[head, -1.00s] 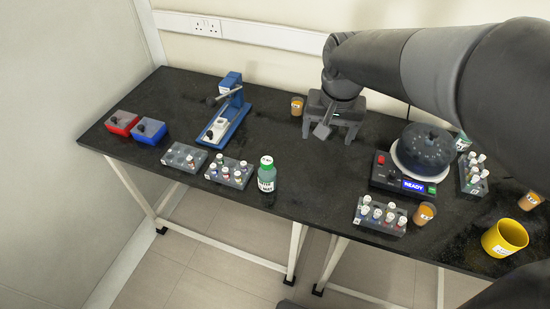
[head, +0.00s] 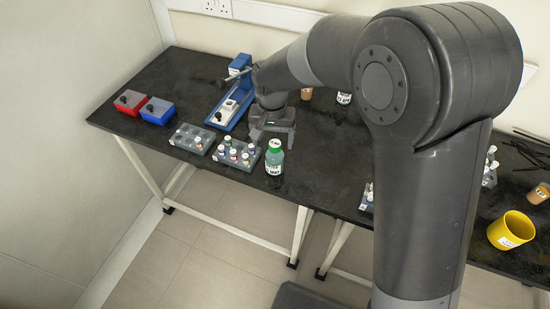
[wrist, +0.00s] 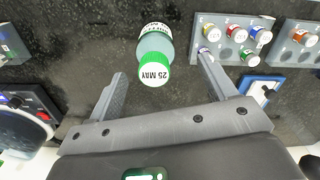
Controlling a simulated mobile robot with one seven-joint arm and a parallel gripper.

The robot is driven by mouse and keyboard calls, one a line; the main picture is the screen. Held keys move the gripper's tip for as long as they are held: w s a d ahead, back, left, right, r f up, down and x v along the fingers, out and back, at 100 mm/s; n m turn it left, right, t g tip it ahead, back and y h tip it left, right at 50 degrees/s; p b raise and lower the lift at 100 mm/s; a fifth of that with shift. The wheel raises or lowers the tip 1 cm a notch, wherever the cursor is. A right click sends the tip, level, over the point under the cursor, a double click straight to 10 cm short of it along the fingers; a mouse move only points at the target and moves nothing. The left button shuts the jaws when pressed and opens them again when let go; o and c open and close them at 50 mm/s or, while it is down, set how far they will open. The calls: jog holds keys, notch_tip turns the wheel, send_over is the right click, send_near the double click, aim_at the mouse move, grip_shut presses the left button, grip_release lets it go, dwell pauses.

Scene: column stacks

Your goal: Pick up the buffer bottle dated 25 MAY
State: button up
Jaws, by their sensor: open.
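The green-capped buffer bottle (head: 274,157) stands upright near the front edge of the black bench. In the wrist view its white cap top reads 25 MAY, and the bottle (wrist: 154,66) appears between the two finger lines, a little beyond the tips. My gripper (head: 272,139) is open and empty, just behind and above the bottle in the head view. In the wrist view the fingers of my gripper (wrist: 160,70) are spread wide and do not visibly touch the bottle.
A vial rack (head: 236,154) stands close left of the bottle, with another rack (head: 192,138) beyond. A blue press (head: 230,105) and red (head: 131,101) and blue (head: 157,110) boxes are farther left. A second bottle (head: 344,97) is behind. A yellow cup (head: 511,230) is right.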

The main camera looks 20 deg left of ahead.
aim_at(275, 151)
jog(key=shift+w+d+f, duration=0.1)
jog(key=shift+d+f, duration=0.1)
jog(key=shift+f, duration=1.15)
jog(key=shift+d+f, duration=0.15)
jog(key=shift+f, duration=1.15)
jog(key=shift+c, duration=0.6)
jog(key=c, duration=1.1)
jog(key=shift+r, duration=0.1)
